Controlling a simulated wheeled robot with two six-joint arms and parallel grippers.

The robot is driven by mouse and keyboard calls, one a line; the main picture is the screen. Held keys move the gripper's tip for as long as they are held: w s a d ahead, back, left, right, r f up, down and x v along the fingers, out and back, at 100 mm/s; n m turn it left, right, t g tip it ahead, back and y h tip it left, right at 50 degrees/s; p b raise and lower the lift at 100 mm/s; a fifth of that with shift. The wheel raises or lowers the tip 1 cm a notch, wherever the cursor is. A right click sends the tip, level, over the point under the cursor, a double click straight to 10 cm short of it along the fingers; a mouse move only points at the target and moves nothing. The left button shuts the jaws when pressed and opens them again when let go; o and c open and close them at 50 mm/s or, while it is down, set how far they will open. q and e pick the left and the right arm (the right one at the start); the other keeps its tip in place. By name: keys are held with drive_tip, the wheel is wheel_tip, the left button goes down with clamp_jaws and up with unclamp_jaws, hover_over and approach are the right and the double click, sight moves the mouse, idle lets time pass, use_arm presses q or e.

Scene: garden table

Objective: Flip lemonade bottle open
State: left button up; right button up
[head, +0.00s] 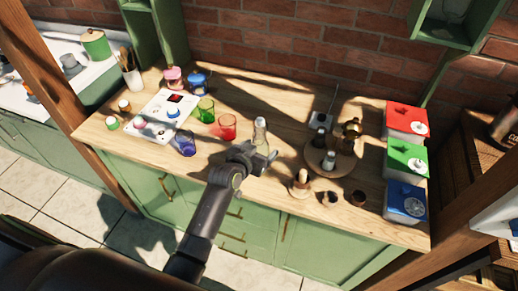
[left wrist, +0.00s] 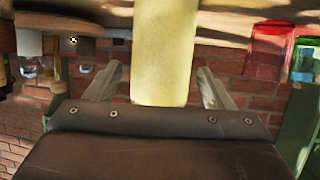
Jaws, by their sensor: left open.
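The lemonade bottle (head: 260,130) seems to be the pale upright bottle near the middle of the wooden counter. In the left wrist view, which looks upside down, its pale yellow body (left wrist: 165,50) shows between my two fingers. My left gripper (head: 264,157) is open just in front of the bottle, one finger on each side of it in the wrist view. I cannot tell whether either finger touches it. The bottle's cap is out of the wrist view and too small to make out in the head view. My right gripper is not in view.
Red (head: 227,127), green (head: 206,110) and blue (head: 187,143) glasses stand left of the bottle. A round wooden stand (head: 343,164) with small bottles is to the right. Red (head: 405,120), green (head: 405,160) and blue (head: 406,198) boxes line the right end.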

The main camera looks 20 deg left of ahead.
use_arm(q)
drive_tip(key=c, duration=1.5)
drive_tip(key=shift+o, duration=0.2)
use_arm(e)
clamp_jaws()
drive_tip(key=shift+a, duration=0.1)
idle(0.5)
